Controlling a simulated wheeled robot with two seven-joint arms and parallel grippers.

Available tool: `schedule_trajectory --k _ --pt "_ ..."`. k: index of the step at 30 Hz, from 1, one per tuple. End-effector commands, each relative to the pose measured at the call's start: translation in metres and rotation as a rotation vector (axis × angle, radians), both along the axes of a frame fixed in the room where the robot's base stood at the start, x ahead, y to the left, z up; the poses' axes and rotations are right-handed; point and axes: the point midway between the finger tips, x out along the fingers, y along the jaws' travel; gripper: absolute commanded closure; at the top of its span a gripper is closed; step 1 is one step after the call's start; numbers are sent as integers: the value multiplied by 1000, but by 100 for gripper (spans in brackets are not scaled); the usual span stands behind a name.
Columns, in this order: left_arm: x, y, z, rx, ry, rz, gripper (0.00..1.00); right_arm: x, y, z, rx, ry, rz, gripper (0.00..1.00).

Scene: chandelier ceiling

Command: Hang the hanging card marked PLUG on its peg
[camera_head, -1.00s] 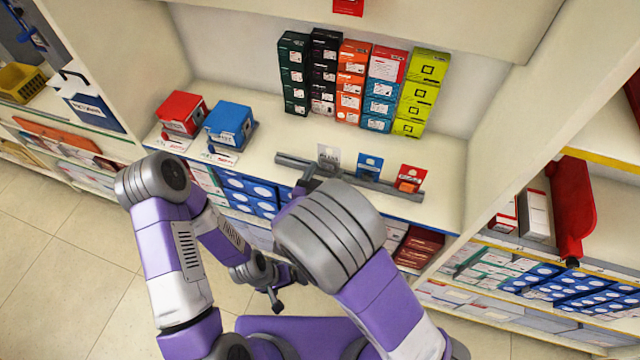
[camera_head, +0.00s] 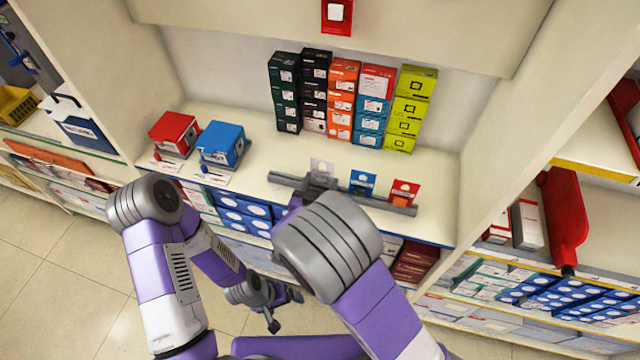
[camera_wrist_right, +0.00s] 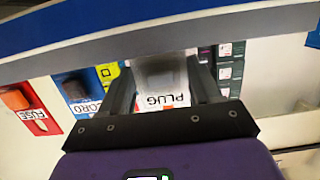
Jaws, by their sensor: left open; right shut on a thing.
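The PLUG card (camera_wrist_right: 162,85) is pale with a white label and appears upside down in the right wrist view. In the head view the card (camera_head: 322,167) stands at the left part of a grey bar (camera_head: 392,206). My right gripper (camera_head: 318,184) is shut on it, its fingers on both sides; I cannot tell whether the card is clear of the bar. My left gripper (camera_head: 284,309) is open and empty, low in front of the shelf. I cannot make out the peg in these views.
A blue CORD card (camera_head: 362,182) and a red FUSE card (camera_head: 404,191) stand to the right on the bar. Stacked boxes (camera_head: 342,98) stand behind. Red (camera_head: 174,131) and blue (camera_head: 222,146) boxes are at left. A red card (camera_head: 337,17) shows at the top edge.

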Motion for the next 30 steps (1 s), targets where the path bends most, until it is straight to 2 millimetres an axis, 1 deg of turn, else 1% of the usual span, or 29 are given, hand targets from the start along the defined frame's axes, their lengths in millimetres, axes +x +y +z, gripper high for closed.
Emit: schedule_trajectory --k 1,3,12,17,20,30 --pt "0 0 6 0 0 0 7 0 0 7 1 0 0 54" --pt "0 0 12 0 0 0 7 0 0 13 1 0 0 54" --pt "0 0 33 0 0 0 7 0 0 37 1 0 0 54" --pt "0 0 38 0 0 0 7 -1 0 42 1 0 0 54" --pt "0 0 39 0 0 0 7 -7 3 42 0 1 1 54" --pt "0 0 50 0 0 0 7 -45 15 50 0 0 2 54"
